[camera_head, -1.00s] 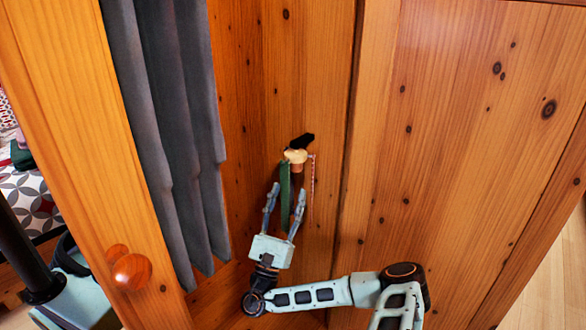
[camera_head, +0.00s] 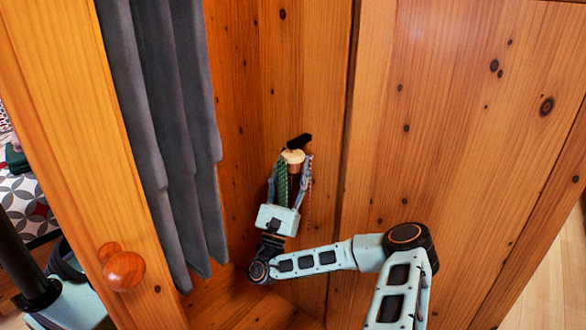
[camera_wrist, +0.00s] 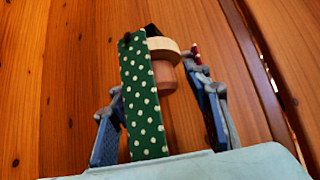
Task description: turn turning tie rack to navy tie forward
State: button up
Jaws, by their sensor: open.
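The turning tie rack (camera_head: 292,156) hangs inside the wooden wardrobe as a pale round disc with a reddish-brown stem below it. It also shows in the wrist view (camera_wrist: 164,75). A green tie with white dots (camera_wrist: 140,100) hangs at its front left and shows in the head view (camera_head: 282,180). A thin red patterned tie (camera_head: 308,195) hangs on the right, mostly behind my finger. I cannot make out a navy tie. My gripper (camera_head: 289,172) is open below the disc, one finger on each side of the stem and green tie. Finger contact is unclear.
Grey garments (camera_head: 175,140) hang to the left of the rack. A wooden door with a round knob (camera_head: 124,270) stands open at the left. A black piece (camera_head: 300,140) sits above the disc. Wood panels close off the back and right.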

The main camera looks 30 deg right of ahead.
jog(key=shift+c, duration=0.3)
jog(key=c, duration=0.7)
jog(key=shift+c, duration=0.2)
jog(key=shift+r+n+t+y+p, duration=0.15)
jog(key=shift+n+t+y+p, duration=0.2)
jog(key=shift+t+p, duration=0.3)
